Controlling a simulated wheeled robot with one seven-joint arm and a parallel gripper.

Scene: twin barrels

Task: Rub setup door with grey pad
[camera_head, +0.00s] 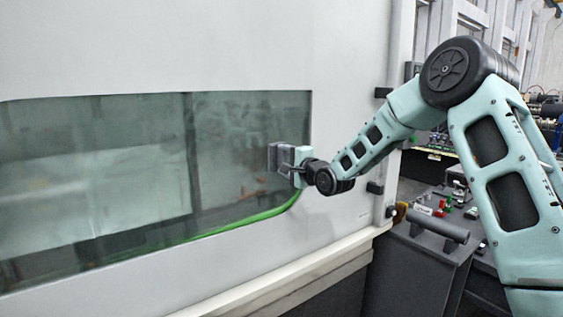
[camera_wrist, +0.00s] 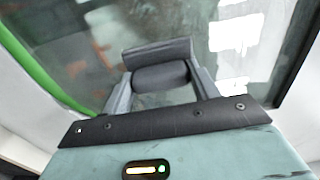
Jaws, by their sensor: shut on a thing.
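The setup door is a white panel (camera_head: 200,45) with a long dark glass window (camera_head: 130,170). Its glass also shows in the wrist view (camera_wrist: 90,35), with smudges and pale reflections. My gripper (camera_head: 281,158) is at the right end of the window. In the wrist view, my gripper (camera_wrist: 165,88) is shut on the grey pad (camera_wrist: 158,52), which lies between the two fingers with its far face toward the glass. The grey pad also shows in the head view (camera_head: 273,157). I cannot tell whether the pad touches the glass.
A green strip (camera_head: 240,224) runs along the window's lower edge. A pale ledge (camera_head: 285,265) lies below the door. At the right stand black hinges (camera_head: 375,187) and a dark bench (camera_head: 425,235) with small coloured parts.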

